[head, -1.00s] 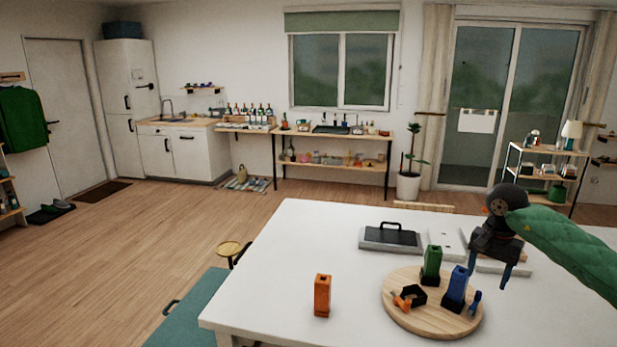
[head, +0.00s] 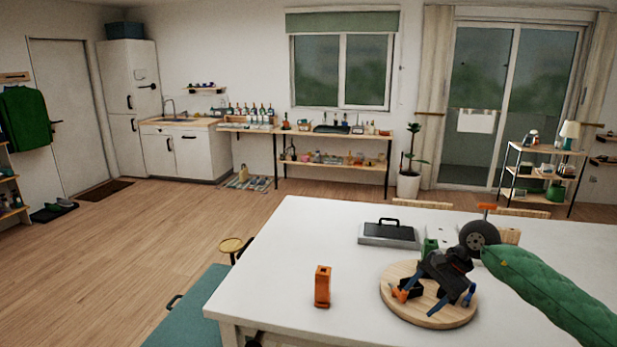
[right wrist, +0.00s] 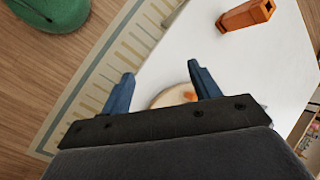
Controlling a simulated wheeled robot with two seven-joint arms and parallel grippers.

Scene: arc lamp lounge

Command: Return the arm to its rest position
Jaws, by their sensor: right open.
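My right gripper (head: 452,301), dark with blue fingers, hangs at the end of the green-sleeved right arm (head: 545,290). In the head view it overlaps the round wooden board (head: 440,317). Its fingers are apart with nothing between them; the right wrist view also shows the open fingers (right wrist: 160,70). The arm is stretched over the table from the right. My left gripper is not in view.
An orange block (head: 322,288) stands alone on the white table (head: 290,250). A green block (head: 430,246) is partly hidden behind my gripper, and the blue block is hidden. A small orange piece (head: 399,294) lies on the board. A grey case (head: 389,235) lies behind.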

